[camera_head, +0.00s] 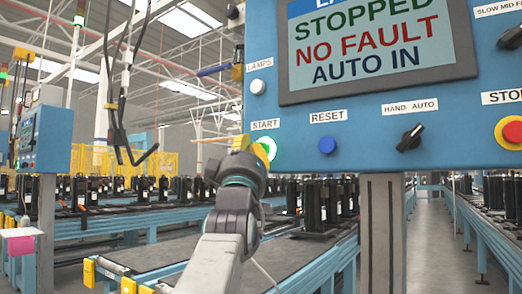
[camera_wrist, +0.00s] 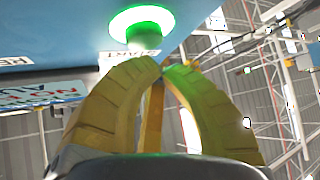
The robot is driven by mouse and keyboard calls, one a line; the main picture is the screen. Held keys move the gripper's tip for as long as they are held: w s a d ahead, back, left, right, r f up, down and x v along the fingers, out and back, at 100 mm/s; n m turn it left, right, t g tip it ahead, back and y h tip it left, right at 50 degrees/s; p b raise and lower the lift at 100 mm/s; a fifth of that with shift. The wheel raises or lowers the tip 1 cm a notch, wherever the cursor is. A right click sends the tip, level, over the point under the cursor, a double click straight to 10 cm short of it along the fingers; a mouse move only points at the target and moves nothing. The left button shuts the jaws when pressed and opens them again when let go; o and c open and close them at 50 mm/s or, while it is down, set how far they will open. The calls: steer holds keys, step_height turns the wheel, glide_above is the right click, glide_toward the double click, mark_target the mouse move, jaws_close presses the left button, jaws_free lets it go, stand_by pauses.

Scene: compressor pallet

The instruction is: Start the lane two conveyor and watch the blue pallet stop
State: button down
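The blue control panel (camera_head: 350,140) fills the upper right of the head view. Its screen (camera_head: 370,45) reads STOPPED, NO FAULT, AUTO IN. The START button (camera_head: 268,148) glows green, partly hidden by my gripper (camera_head: 252,146). In the wrist view the lit green button (camera_wrist: 141,22) is at the top, just beyond the fingertips. My gripper's yellow fingers (camera_wrist: 161,69) arch together with tips meeting, holding nothing. Whether they touch the button cannot be told. A conveyor (camera_head: 180,252) runs behind my arm, with black compressors (camera_head: 322,205) beside it. I cannot make out a blue pallet.
On the panel are a blue RESET button (camera_head: 327,146), a HAND AUTO knob (camera_head: 410,137), a red stop button (camera_head: 512,132) and a white lamp button (camera_head: 258,87). A second panel (camera_head: 42,137) stands left. A clear aisle (camera_head: 432,240) lies right.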

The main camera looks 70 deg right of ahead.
steer(key=shift+d, duration=0.2)
steer(key=shift+s+d, duration=0.1)
steer(key=shift+d, duration=0.1)
